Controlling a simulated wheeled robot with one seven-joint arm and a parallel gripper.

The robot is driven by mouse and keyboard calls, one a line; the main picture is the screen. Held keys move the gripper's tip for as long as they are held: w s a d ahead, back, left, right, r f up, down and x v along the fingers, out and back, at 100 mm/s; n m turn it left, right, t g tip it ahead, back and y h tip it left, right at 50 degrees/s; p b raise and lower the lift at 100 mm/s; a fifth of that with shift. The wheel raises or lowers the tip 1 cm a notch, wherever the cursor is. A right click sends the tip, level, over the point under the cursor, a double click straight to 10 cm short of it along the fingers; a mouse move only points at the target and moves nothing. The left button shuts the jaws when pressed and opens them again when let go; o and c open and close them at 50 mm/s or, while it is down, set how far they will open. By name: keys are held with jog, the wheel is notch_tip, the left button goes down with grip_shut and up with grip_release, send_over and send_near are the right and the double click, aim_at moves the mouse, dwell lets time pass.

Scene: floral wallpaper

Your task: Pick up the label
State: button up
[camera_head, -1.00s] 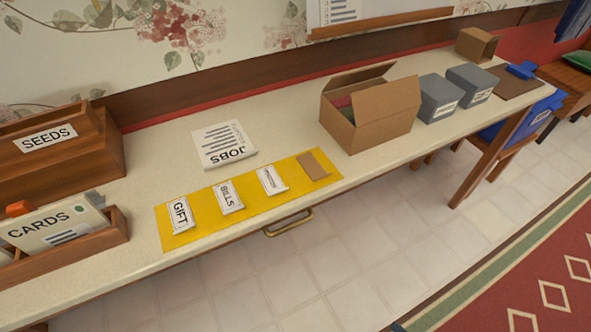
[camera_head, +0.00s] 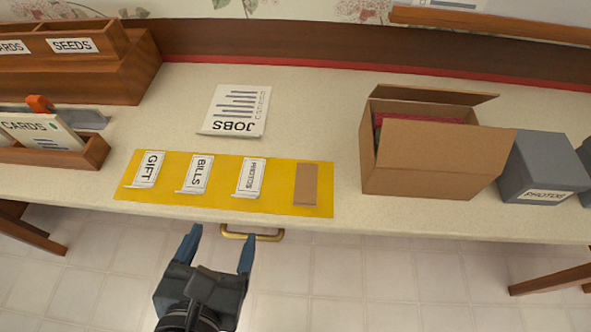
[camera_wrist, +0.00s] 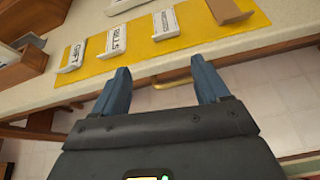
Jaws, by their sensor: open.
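Several labels lie in a row on a yellow mat (camera_head: 215,200) at the front of the table. From left they are the GIFT label (camera_head: 149,168), the BILLS label (camera_head: 197,173), the PHOTOS label (camera_head: 250,177) and a plain brown piece (camera_head: 306,184). My gripper (camera_head: 221,249) is open and empty, in front of the table edge near the drawer handle. In the wrist view, the open fingers (camera_wrist: 159,88) point towards the mat, with the BILLS label (camera_wrist: 116,40) and the PHOTOS label (camera_wrist: 165,24) beyond them.
A JOBS sheet (camera_head: 235,110) lies behind the mat. An open cardboard box (camera_head: 430,160) and a grey PHOTOS box (camera_head: 543,168) stand at right. A wooden CARDS holder (camera_head: 85,155) and SEEDS box (camera_head: 90,75) stand at left. A brass handle (camera_head: 252,236) projects from the table front.

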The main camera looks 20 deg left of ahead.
aim_at(243, 197)
jog(key=shift+n+t, duration=0.4)
jog(key=shift+n, duration=0.2)
jog(key=shift+w+d+r+b+x, duration=0.1)
jog(key=shift+d+r+x, duration=0.1)
jog(key=shift+x, duration=1.15)
jog(key=shift+w+d+r+b+x, duration=0.15)
jog(key=shift+d+r+x, duration=0.05)
jog(key=shift+x, duration=1.15)
jog(key=shift+w+d+r+b+x, duration=0.1)
jog(key=shift+d+r+x, duration=0.1)
jog(key=shift+x, duration=1.15)
jog(key=shift+c, duration=0.2)
jog(key=c, duration=1.2)
jog(key=shift+o, duration=0.2)
